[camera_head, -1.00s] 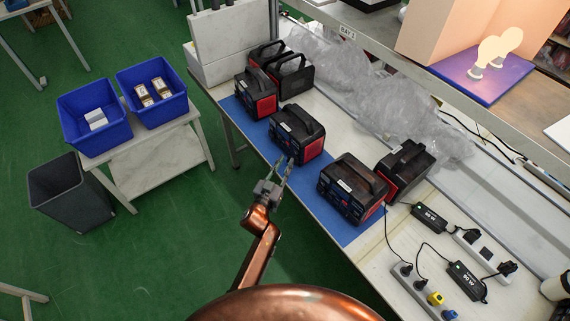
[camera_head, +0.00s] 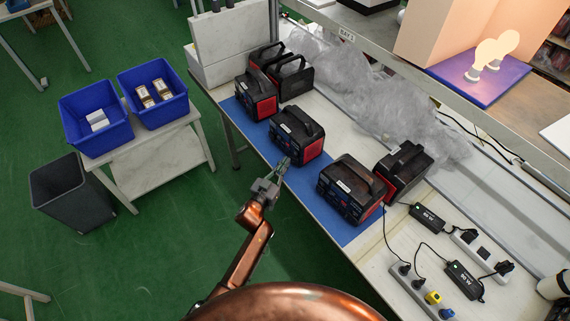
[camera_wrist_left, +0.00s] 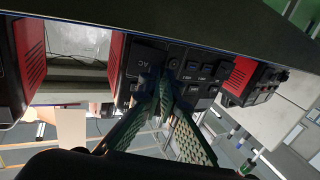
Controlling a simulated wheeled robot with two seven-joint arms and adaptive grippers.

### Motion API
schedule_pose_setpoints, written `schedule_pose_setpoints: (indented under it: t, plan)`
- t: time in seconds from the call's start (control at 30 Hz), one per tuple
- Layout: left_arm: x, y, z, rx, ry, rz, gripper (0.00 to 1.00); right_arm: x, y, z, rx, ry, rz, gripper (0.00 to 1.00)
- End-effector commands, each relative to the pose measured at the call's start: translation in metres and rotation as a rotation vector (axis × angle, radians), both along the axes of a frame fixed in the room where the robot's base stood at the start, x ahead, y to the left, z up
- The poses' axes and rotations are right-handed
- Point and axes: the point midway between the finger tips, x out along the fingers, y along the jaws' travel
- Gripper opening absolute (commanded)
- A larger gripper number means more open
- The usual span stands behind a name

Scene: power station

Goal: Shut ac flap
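The middle black-and-red power station (camera_head: 297,133) stands on the blue mat, its front panel towards the table's front edge. In the left wrist view the panel (camera_wrist_left: 183,72) appears upside down or tilted, with an "AC" label (camera_wrist_left: 143,63) and several dark flaps and sockets. My left gripper (camera_head: 285,161) is at the lower part of that panel. In the wrist view its green fingers (camera_wrist_left: 162,80) have tips close together, at or just in front of the panel beside the AC area. Whether the tips touch each other is unclear. They hide part of the panel, and the flap's position is unclear. My right gripper is out of view.
Other power stations stand to the left (camera_head: 257,95) and right (camera_head: 350,190) on the blue mat (camera_head: 245,115). Chargers (camera_head: 428,217) and a power strip (camera_head: 410,283) lie at the right. Plastic wrap (camera_head: 370,95) lies behind. Blue bins (camera_head: 95,120) stand on a side table.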

Motion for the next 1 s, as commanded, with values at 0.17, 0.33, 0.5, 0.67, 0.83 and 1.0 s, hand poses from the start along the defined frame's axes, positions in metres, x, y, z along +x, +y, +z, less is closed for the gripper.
schedule_pose_setpoints:
  t: [0.17, 0.33, 0.5, 0.67, 0.83, 1.0]
  plan:
    - [0.008, 0.004, 0.003, 0.012, -0.002, -0.104, 0.0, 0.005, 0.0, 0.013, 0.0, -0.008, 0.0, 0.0]
    - [0.014, 0.005, -0.001, 0.01, 0.0, -0.215, 0.0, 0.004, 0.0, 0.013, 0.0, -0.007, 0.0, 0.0]
    - [0.02, 0.004, -0.003, 0.008, 0.0, -0.318, 0.0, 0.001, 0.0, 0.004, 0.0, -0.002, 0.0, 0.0]
    - [0.023, 0.003, -0.003, 0.005, 0.001, -0.386, 0.0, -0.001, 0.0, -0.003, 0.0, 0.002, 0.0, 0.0]
    - [0.025, 0.002, -0.002, 0.003, 0.002, -0.423, 0.0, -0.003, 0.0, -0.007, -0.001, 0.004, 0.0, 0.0]
    - [0.025, 0.002, -0.001, 0.001, 0.002, -0.435, 0.0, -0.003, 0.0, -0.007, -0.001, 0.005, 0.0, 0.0]
